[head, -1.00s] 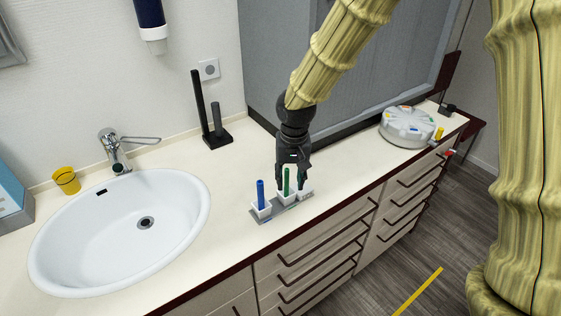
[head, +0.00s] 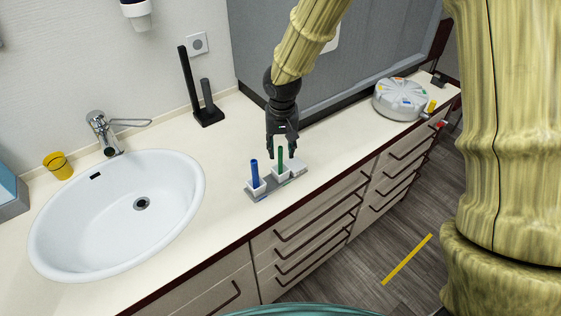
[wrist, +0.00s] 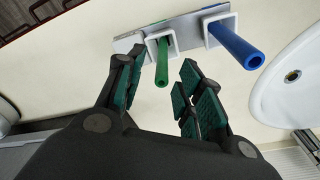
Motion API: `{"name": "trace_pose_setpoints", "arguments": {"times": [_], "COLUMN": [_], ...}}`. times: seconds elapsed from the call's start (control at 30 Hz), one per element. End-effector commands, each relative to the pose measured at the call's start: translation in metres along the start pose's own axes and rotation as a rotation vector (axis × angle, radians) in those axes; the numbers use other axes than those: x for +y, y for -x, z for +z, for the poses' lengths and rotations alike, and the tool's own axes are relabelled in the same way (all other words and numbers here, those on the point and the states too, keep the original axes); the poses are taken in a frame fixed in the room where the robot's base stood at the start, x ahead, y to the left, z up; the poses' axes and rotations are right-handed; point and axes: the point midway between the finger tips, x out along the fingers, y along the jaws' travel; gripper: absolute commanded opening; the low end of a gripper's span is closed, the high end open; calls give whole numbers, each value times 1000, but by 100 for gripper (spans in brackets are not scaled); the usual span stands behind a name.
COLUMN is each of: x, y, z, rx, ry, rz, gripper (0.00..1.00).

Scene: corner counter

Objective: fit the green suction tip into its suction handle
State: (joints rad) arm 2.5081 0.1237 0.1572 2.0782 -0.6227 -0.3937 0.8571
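The green suction tip (head: 280,161) stands upright in the middle white cup of a small grey rack on the counter. It also shows in the wrist view (wrist: 162,64), between and just beyond my fingers. My gripper (head: 282,154) is above the rack, pointing down. Its fingers (wrist: 157,75) are apart on either side of the green tip, with gaps visible, so it is open and empty. A blue tube (head: 255,174) stands in the left cup. A black stand (head: 205,112) with a tall post and a shorter one is by the wall; I cannot tell which part is the suction handle.
The rack (head: 264,194) sits near the counter's front edge. A white sink (head: 72,220) and yellow cup (head: 58,165) are left. A round grey device (head: 401,99) is far right. A teal rounded edge (head: 300,310) shows at the bottom. Counter between stand and rack is clear.

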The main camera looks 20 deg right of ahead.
Motion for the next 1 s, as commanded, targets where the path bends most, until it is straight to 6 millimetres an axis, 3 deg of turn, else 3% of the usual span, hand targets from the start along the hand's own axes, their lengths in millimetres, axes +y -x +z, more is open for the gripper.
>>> {"name": "trace_pose_setpoints", "arguments": {"times": [0.5, 0.87, 1.0], "x": [-2, -2, -2], "y": [-42, -49, -49], "z": [-2, -2, -2], "rx": [-1, -1, -1], "ry": [1, 1, 1], "rz": [1, 1, 1], "gripper": [37, 37, 15]}}
